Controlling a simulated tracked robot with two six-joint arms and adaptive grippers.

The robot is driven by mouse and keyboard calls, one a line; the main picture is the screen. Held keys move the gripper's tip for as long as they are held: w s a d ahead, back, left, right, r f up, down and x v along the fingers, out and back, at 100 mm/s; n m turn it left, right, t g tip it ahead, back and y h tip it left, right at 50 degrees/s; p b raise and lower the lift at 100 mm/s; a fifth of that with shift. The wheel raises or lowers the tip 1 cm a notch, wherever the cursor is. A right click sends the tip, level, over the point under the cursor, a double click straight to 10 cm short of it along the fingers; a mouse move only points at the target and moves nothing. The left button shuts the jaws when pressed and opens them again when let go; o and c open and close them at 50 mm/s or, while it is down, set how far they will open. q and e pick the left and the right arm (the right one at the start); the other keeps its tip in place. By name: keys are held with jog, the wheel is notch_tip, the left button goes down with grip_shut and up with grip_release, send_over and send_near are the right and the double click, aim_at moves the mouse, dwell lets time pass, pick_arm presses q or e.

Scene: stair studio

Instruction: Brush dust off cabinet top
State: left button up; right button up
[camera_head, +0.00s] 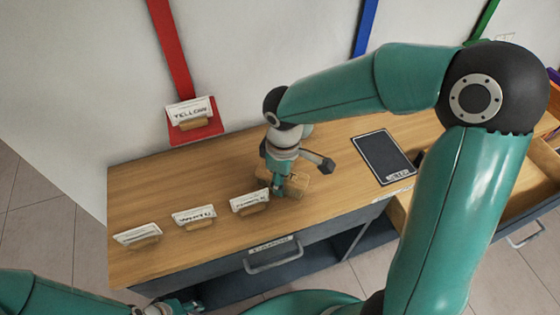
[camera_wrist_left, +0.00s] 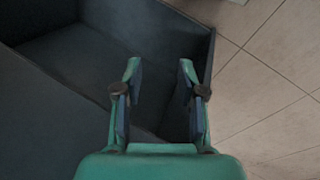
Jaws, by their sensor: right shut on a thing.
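The cabinet top (camera_head: 150,190) is a long light-wood surface against the wall in the head view. My right gripper (camera_head: 280,188) is low over its middle, shut on a small tan wooden brush (camera_head: 297,186). The brush is at the surface, partly hidden by the gripper; its bristles cannot be made out. I cannot make out dust on the wood. My left gripper (camera_wrist_left: 158,72) is open and empty in the left wrist view, over a dark grey open compartment (camera_wrist_left: 70,55). In the head view the left arm shows at the bottom left, below the cabinet's front edge.
Several white label cards on wooden holders stand along the front left, including one card (camera_head: 194,215). A dark tablet-like panel (camera_head: 383,157) lies right of the brush. A red holder (camera_head: 194,129) is at the wall. An open drawer (camera_head: 515,205) is at the right.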

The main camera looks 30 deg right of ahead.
jog(key=shift+s+r+p, duration=0.2)
jog(key=shift+r+p, duration=0.1)
jog(key=shift+r, duration=0.35)
jog(key=shift+d+r+p, duration=0.1)
jog(key=shift+r+p, duration=1.7)
jog(key=shift+r, duration=0.5)
jog(key=shift+f, duration=0.1)
